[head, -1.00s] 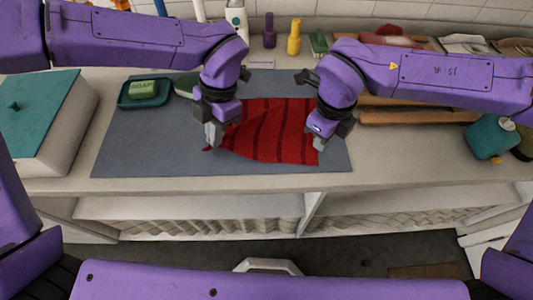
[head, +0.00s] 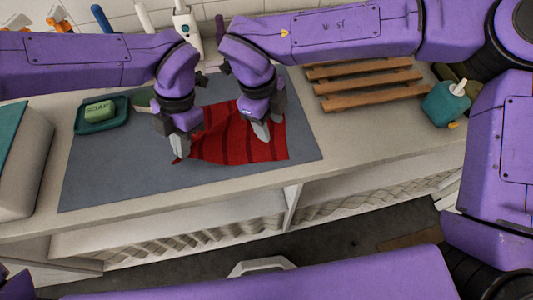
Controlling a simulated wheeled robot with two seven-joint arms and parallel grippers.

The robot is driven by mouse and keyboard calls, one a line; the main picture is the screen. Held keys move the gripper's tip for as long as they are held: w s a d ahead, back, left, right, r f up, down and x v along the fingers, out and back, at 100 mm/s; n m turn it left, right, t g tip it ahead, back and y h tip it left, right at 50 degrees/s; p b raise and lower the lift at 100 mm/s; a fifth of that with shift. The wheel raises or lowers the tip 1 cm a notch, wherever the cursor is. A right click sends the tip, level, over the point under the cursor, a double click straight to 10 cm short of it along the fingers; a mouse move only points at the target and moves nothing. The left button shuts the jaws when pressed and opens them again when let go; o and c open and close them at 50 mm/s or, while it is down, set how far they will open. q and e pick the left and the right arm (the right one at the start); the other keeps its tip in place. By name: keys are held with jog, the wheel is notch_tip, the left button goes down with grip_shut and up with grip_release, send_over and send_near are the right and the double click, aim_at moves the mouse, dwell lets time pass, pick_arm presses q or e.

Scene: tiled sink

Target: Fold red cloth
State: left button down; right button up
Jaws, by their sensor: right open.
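The red cloth (head: 232,146) with dark stripes lies rumpled on the grey mat (head: 100,180), and its left end narrows to a point. My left gripper (head: 181,146) points down at that left end, and its fingertips overlap the cloth's edge. I cannot tell whether it grips the fabric. My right gripper (head: 262,130) is open, pointing down over the upper right part of the cloth. It hides some of the cloth's far edge, and I cannot tell whether its fingers touch the fabric.
A green soap bar (head: 99,109) sits in a teal dish (head: 103,122) at the mat's left. A white box (head: 22,165) stands at far left. A wooden slatted rack (head: 365,84) and a teal dispenser (head: 446,103) are at right. The mat's front strip is clear.

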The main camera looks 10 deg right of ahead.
aim_at(278, 155)
notch_tip(278, 155, up, 3)
jog(key=a+m+g, duration=0.1)
jog(key=a+g, duration=0.1)
jog(key=shift+g+h, duration=0.3)
jog(key=shift+h, duration=0.1)
jog(key=x, duration=0.9)
jog(key=shift+w+d+f, duration=0.1)
jog(key=shift+d+f, duration=0.15)
jog(key=shift+f, duration=0.05)
grip_shut()
jog(key=shift+r, duration=2.5)
